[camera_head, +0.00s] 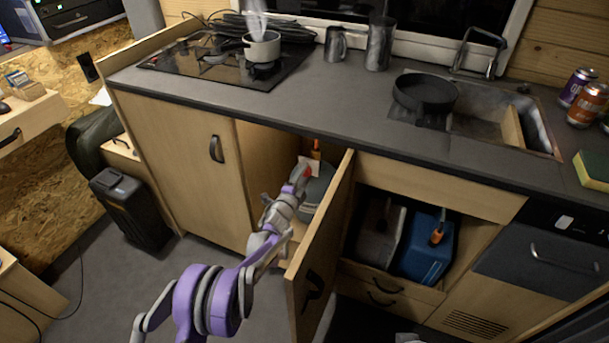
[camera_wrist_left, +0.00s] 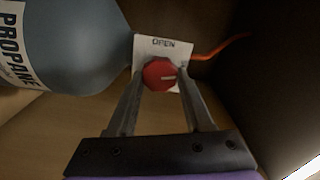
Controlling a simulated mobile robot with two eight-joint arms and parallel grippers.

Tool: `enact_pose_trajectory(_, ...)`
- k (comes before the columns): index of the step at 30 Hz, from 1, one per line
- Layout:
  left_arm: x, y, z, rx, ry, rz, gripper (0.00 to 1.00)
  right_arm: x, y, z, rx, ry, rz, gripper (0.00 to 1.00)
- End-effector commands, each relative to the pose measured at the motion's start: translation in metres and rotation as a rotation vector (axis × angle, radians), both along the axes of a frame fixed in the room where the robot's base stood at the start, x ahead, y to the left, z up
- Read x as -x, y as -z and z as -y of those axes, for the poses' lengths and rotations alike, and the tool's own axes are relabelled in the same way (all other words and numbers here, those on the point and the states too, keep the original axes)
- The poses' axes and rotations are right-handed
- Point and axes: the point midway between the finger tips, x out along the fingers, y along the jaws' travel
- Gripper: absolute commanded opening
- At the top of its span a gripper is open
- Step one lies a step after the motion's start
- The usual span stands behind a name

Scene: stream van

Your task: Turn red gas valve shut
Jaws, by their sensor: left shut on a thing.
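The open cabinet door (camera_head: 325,250) stands just right of my left arm. An orange hose (camera_wrist_left: 222,47) runs right from the valve. A steaming pot (camera_head: 262,47) sits on the hob (camera_head: 225,70) above. A blue container (camera_head: 425,245) stands in the compartment to the right.

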Motion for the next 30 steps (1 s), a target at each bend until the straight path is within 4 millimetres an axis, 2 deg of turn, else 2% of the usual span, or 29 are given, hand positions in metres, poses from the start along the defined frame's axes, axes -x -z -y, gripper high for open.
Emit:
enact_pose_trajectory(12, 0.0, 0.001, 0.0, -0.209, 0.0, 0.087, 0.0, 0.0002, -0.0012, 0.0, 0.0, 0.0, 0.0, 0.41)
enact_pose_trajectory(30, -0.0001, 0.0013, -0.0002, -0.251, 0.0, 0.104, 0.0, 0.0002, -0.0013, 0.0, 0.0, 0.0, 0.0, 0.41)
